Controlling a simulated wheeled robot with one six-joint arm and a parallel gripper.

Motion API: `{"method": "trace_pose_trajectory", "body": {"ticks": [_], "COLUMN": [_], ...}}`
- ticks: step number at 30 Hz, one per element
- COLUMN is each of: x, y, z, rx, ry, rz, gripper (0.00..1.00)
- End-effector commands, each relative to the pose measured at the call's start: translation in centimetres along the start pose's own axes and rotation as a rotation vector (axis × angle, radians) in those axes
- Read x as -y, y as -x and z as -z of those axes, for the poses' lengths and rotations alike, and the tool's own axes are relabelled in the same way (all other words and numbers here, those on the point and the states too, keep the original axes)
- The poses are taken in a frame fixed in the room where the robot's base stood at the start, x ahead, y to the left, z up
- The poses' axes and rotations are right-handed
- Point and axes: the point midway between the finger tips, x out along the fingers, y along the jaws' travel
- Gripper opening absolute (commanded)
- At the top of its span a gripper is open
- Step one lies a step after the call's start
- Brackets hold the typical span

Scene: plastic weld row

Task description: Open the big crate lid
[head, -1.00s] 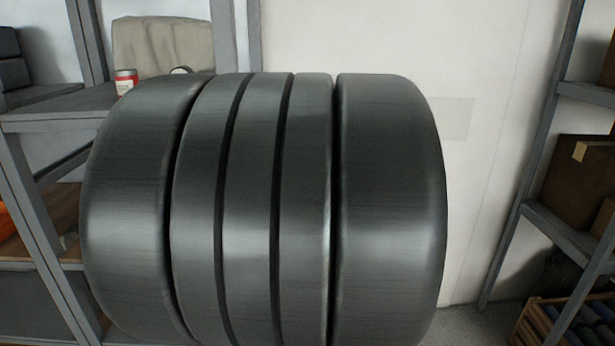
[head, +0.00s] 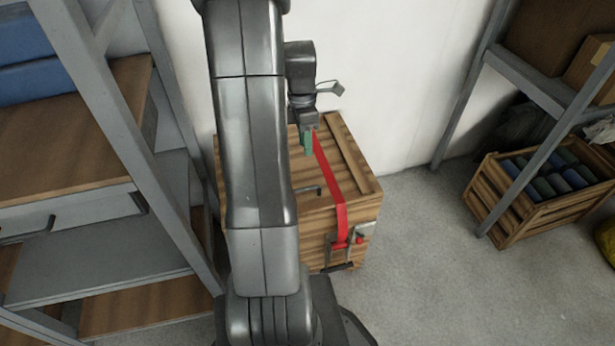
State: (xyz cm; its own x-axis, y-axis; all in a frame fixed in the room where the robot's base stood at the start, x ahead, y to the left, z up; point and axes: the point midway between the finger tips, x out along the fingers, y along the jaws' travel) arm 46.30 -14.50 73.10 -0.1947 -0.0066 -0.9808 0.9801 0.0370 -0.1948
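The big wooden crate (head: 315,238) stands on the floor against the wall, with its slatted lid (head: 352,166) down. A red strap (head: 331,178) runs over the lid and down the front to a metal buckle or latch (head: 350,241) with red parts. A dark handle (head: 308,190) sits on the lid near its front edge. My gripper (head: 307,143), with greenish fingers, is over the lid's back part beside the strap's far end. I cannot tell whether it touches the lid or strap, or how its fingers stand. My arm hides the crate's left part.
A grey shelf with wooden boards (head: 75,140) stands close on the left. Another shelf (head: 532,84) is on the right, with a wooden crate of dark cylinders (head: 540,190) by its post. The floor (head: 430,270) right of the big crate is clear.

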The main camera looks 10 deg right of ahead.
Motion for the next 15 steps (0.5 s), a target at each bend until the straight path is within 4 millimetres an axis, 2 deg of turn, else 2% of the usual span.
{"method": "trace_pose_trajectory", "body": {"ticks": [15], "x": [0.1], "y": [-10.3], "z": [0.0], "rx": [-0.001], "ry": [-0.003], "rz": [0.004], "gripper": [0.34]}}
